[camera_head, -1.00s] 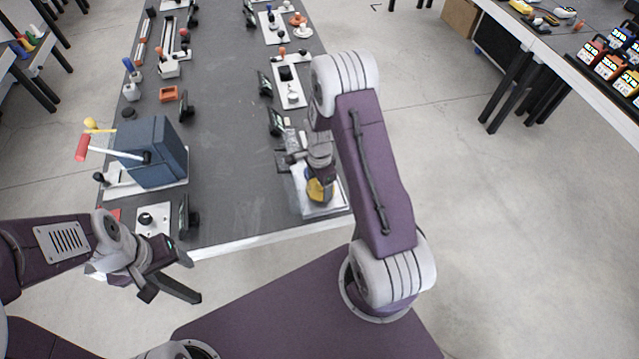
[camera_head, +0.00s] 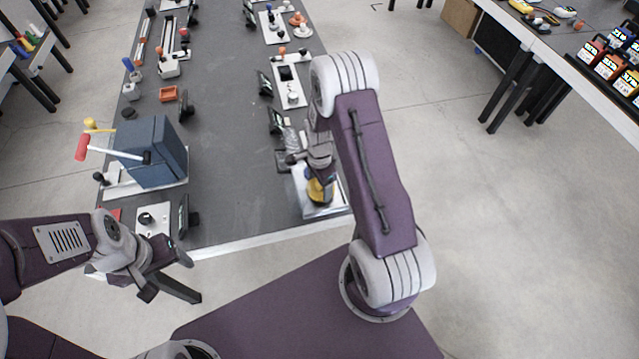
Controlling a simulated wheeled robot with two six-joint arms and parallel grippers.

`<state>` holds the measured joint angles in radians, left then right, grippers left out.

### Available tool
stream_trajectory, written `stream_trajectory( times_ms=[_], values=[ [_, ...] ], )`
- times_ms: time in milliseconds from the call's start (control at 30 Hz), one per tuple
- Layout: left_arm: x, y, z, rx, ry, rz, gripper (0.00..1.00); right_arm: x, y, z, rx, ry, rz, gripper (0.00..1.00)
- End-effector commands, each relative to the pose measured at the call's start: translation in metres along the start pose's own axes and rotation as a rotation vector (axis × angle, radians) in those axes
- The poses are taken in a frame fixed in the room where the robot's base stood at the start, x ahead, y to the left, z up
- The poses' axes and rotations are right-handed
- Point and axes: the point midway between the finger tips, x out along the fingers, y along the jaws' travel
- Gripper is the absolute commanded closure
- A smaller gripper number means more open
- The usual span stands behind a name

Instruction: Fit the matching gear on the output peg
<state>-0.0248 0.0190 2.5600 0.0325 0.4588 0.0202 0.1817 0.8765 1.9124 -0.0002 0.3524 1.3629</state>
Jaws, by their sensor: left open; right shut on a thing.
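My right gripper (camera_head: 318,178) is over a white base plate (camera_head: 336,208) at the near right corner of the dark table. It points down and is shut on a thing. A yellow part (camera_head: 320,193) shows directly under its fingers, perhaps the gear; its teeth are too small to tell. The output peg is hidden under the gripper and the yellow part, so I cannot tell whether the part is around the peg or above it. My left gripper (camera_head: 176,284) is open and empty, in front of the table's near left edge.
A blue box (camera_head: 150,152) with a red-ended lever (camera_head: 82,148) stands on the table's left side. A white plate with a black knob (camera_head: 153,219) lies near the front left. Several small stations line both long sides. The middle of the table (camera_head: 232,150) is clear.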

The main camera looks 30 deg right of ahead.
Motion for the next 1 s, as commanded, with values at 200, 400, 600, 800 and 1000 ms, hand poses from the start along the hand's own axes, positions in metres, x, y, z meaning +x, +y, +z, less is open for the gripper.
stream_trajectory(
  times_ms=[200,400,600,800,1000],
  values=[
    [0.004,0.0,0.0,0.0,0.0,0.0,0.34,0.005,0.0,0.0,0.0,0.0,0.0,0.7],
    [0.007,0.0,0.001,0.0,0.0,0.0,0.34,0.009,0.0,0.0,0.0,0.0,-0.001,0.7],
    [0.01,0.0,0.001,0.0,0.0,0.0,0.34,0.013,0.0,0.0,0.0,0.0,-0.001,0.7],
    [0.01,0.0,0.001,0.0,0.0,0.0,0.34,0.014,0.0,0.0,0.0,0.0,-0.001,0.16],
    [0.01,0.0,0.001,0.0,0.0,0.0,0.34,0.014,0.0,0.0,0.0,0.0,0.0,0.16]
  ],
)
